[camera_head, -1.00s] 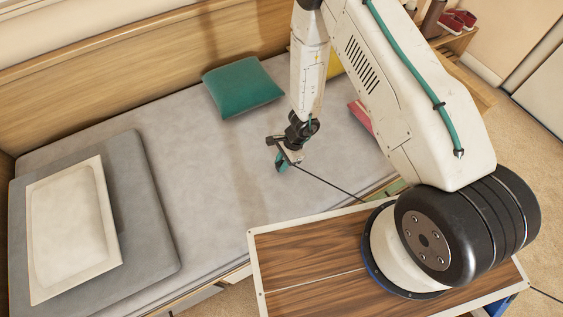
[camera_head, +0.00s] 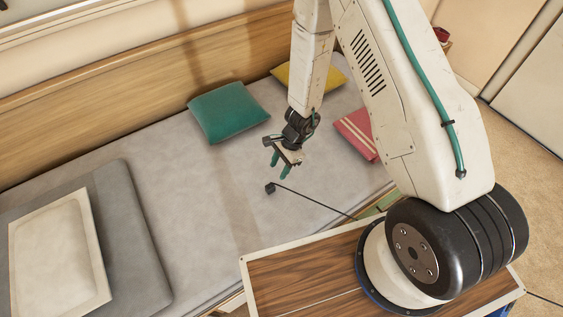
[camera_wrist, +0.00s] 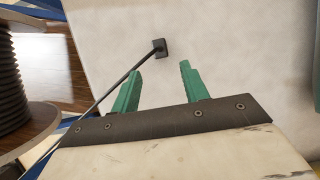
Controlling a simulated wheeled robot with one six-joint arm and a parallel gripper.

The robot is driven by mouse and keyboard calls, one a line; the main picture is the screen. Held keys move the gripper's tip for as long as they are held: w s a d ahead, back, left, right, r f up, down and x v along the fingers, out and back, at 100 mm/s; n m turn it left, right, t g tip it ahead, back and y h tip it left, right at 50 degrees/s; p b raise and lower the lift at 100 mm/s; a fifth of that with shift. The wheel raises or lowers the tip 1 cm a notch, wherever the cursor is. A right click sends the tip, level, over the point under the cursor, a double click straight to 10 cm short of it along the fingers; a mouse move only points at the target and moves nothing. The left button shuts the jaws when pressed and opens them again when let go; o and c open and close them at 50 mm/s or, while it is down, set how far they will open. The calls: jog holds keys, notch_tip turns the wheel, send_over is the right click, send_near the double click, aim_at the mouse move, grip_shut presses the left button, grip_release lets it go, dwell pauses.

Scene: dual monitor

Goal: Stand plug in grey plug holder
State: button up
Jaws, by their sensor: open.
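The plug (camera_head: 270,188) is a small dark block at the end of a black cable, on the grey bed top. It also shows in the wrist view (camera_wrist: 159,47), apart from and beyond my fingertips. My gripper (camera_head: 280,169) has green fingers, spread open and empty, above the bed near the plug. In the wrist view my gripper (camera_wrist: 160,70) points toward the plug, which lies roughly midway between the finger directions. I cannot make out a separate grey plug holder, nor tell whether the dark block is upright or in one.
The black cable (camera_head: 315,203) runs from the plug toward the wooden tabletop (camera_head: 290,280). Green (camera_head: 229,112), yellow (camera_head: 310,76) and red (camera_head: 358,133) cushions lie along the bed. A framed panel (camera_head: 60,255) lies at left. The bed's middle is clear.

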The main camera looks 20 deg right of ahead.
notch_tip(320, 180, up, 30)
jog(key=s+d+n, duration=0.1)
jog(key=n, duration=0.7)
jog(key=s+d+r+n+t+h, duration=0.1)
jog(key=s+d+r+n+h, duration=0.1)
jog(key=s+d+r, duration=0.3)
jog(key=s+d+r+n+t+h, duration=0.1)
jog(key=s+d+r+n, duration=0.3)
jog(key=s+r, duration=0.9)
jog(key=s+d+h, duration=0.1)
jog(key=s, duration=0.3)
jog(key=shift+r+n, duration=0.15)
jog(key=shift+n, duration=0.15)
jog(key=shift+o, duration=1.2)
jog(key=shift+s+d, duration=0.3)
jog(key=shift+s, duration=0.1)
jog(key=n+g, duration=0.1)
jog(key=n, duration=0.2)
send_over(270, 186)
jog(key=f, duration=4.9)
jog(key=shift+d+f, duration=0.2)
jog(key=shift+f, duration=0.1)
jog(key=shift+w+f, duration=0.2)
jog(key=shift+f, duration=0.05)
jog(key=f, duration=0.7)
jog(key=shift+s+a+f, duration=0.15)
jog(key=shift+a, duration=0.05)
jog(key=c, duration=1.1)
jog(key=shift+c, duration=0.3)
